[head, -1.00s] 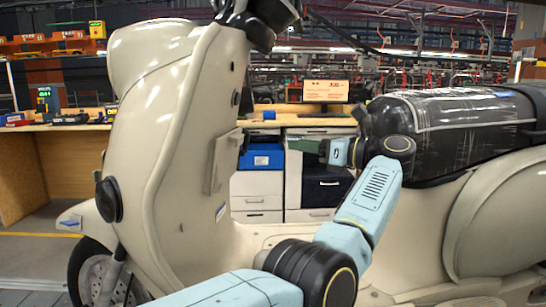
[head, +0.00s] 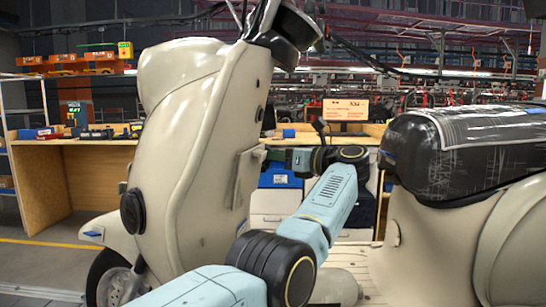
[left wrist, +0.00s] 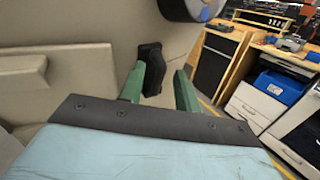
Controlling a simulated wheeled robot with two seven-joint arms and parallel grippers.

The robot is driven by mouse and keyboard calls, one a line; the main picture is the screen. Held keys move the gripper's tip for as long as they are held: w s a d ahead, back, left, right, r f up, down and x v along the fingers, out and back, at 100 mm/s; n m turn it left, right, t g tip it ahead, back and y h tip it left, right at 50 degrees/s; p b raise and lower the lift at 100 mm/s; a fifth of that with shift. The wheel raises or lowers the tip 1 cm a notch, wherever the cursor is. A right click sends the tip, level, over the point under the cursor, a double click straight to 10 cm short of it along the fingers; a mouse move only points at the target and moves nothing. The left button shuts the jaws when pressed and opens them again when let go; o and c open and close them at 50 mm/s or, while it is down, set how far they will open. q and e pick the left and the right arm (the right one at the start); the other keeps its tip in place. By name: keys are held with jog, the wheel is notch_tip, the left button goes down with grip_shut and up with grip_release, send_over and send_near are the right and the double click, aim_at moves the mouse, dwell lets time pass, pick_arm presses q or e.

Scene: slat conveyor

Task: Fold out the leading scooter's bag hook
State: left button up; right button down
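The cream scooter (head: 195,150) stands side-on in the head view, its leg shield left of my arm. In the left wrist view, a small black bag hook (left wrist: 152,66) sits on the shield's cream inner panel (left wrist: 95,55). My left gripper (head: 272,155) is close to this panel in the head view. In the left wrist view its two green fingers (left wrist: 158,75) are apart. The hook shows between the fingertips, nearer the left finger, which partly overlaps it. I cannot tell whether they touch. The hook cannot be made out in the head view. My right gripper is not in view.
A raised cream ledge (left wrist: 22,70) stands out from the panel left of the hook. A dark round part (left wrist: 190,8) is above it. The black-wrapped seat (head: 455,150) is at right. Workbenches and a blue bin (head: 280,178) stand behind the scooter.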

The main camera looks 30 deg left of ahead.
pick_arm(q)
grip_shut()
jog(key=shift+r, duration=0.1)
